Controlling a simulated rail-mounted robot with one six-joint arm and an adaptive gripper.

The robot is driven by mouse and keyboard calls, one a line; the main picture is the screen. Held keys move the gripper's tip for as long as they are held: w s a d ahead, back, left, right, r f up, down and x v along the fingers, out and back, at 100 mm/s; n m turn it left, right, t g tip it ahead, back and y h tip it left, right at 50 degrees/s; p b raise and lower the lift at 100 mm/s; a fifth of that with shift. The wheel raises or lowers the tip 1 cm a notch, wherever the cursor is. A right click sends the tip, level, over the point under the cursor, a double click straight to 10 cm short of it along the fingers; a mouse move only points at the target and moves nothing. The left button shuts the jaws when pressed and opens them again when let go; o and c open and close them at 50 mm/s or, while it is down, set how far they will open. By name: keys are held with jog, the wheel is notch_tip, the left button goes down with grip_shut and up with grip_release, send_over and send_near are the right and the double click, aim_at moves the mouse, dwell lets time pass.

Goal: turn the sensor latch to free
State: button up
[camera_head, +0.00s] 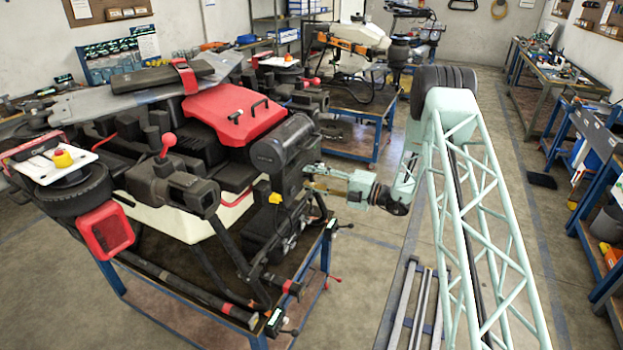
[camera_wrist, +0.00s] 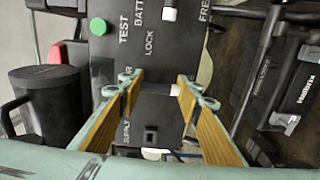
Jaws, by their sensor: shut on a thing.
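In the wrist view a dark panel (camera_wrist: 118,52) carries the white words TEST, BATT, LOCK and FREE, with SUPPLY lower down. LOCK is near the middle and FREE at the upper right. My gripper (camera_wrist: 158,78) has its two tan-padded fingers on either side of a dark part, which I take to be the sensor latch (camera_wrist: 158,108). The fingers stand well apart, shut on this part; the exact contact is hard to see. In the head view my gripper (camera_head: 312,180) is at the right side of the spray drone (camera_head: 222,120), where the latch is too small to make out.
A green button (camera_wrist: 98,27) is at the panel's upper left. A dark cylinder (camera_wrist: 47,105) stands close at left in the wrist view. The drone rests on a blue-framed table (camera_head: 110,277). Open floor (camera_head: 365,240) lies right of it.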

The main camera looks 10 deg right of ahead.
jog(key=o, duration=0.8)
jog(key=shift+o, duration=0.2)
jog(key=shift+s+d, duration=0.1)
jog(key=v, duration=1.1)
jog(key=shift+s+d, duration=0.2)
jog(key=shift+d, duration=0.1)
